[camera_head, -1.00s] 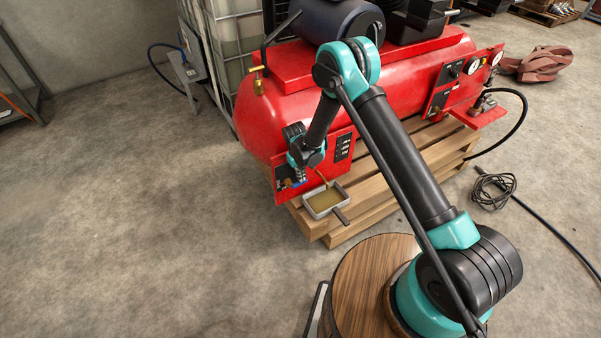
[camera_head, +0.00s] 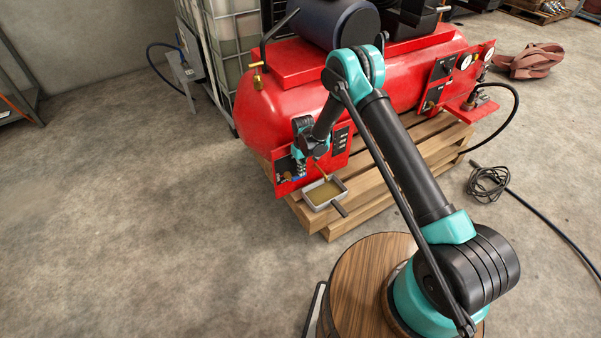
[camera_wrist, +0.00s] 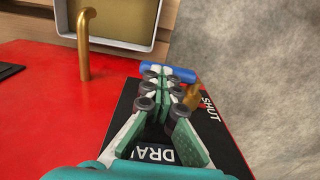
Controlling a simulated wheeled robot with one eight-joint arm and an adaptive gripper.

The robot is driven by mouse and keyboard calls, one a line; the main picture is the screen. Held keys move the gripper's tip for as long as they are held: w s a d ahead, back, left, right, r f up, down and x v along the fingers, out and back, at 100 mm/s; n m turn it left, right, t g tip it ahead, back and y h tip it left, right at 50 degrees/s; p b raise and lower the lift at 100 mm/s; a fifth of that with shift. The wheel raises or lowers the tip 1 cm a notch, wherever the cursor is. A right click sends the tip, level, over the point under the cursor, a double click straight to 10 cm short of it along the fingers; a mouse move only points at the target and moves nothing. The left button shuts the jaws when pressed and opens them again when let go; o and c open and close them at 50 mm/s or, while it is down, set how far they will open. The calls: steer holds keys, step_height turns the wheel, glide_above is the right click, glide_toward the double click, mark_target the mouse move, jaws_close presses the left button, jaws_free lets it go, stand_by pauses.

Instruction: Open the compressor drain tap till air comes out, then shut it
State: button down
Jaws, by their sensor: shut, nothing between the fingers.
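The drain tap is on the black label plate (camera_wrist: 228,150) of the red compressor's front panel (camera_head: 338,150). Its blue handle (camera_wrist: 182,74) lies crosswise just beyond my fingertips in the wrist view. Part of its brass body (camera_wrist: 192,97) shows beside the fingers, near the word SHUT. My gripper (camera_wrist: 162,74) is shut and empty, its tips close to the handle; I cannot tell whether they touch it. The fingers hide part of the label and tap. A bent brass drain pipe (camera_wrist: 83,45) reaches over a tray (camera_head: 343,186) of brownish liquid, which also shows in the wrist view (camera_wrist: 152,46).
The red compressor tank (camera_head: 270,115) rests on a wooden pallet (camera_head: 370,192). A brass valve (camera_head: 257,75) sticks up at its left end. A black hose coil (camera_head: 488,183) lies on the right. The concrete floor at left is clear.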

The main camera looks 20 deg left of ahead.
steer(key=shift+w+d+f, duration=0.1)
steer(key=shift+f, duration=0.05)
step_height(320, 180, up, 14)
steer(key=d+r+m, duration=0.3)
steer(key=d+r, duration=0.9)
steer(key=d, duration=0.2)
steer(key=s+d+r+m+t, duration=0.1)
steer(key=s+d+r, duration=0.2)
steer(key=s+d, duration=0.35)
steer(key=s+d+r+m+t, duration=0.1)
steer(key=s+d+r+m, duration=0.15)
steer(key=d, duration=0.75)
steer(key=s+d+r+m+t, duration=0.1)
steer(key=s+d+r, duration=0.35)
steer(key=d, duration=0.35)
steer(key=s+d+f+m, duration=0.1)
steer(key=s+d, duration=0.2)
steer(key=s, duration=0.2)
steer(key=s+d+f+m+t, duration=0.1)
steer(key=s+d, duration=0.3)
steer(key=s, duration=0.2)
steer(key=shift+s+f, duration=0.2)
steer(key=shift+s, duration=0.05)
steer(key=shift+m, duration=0.25)
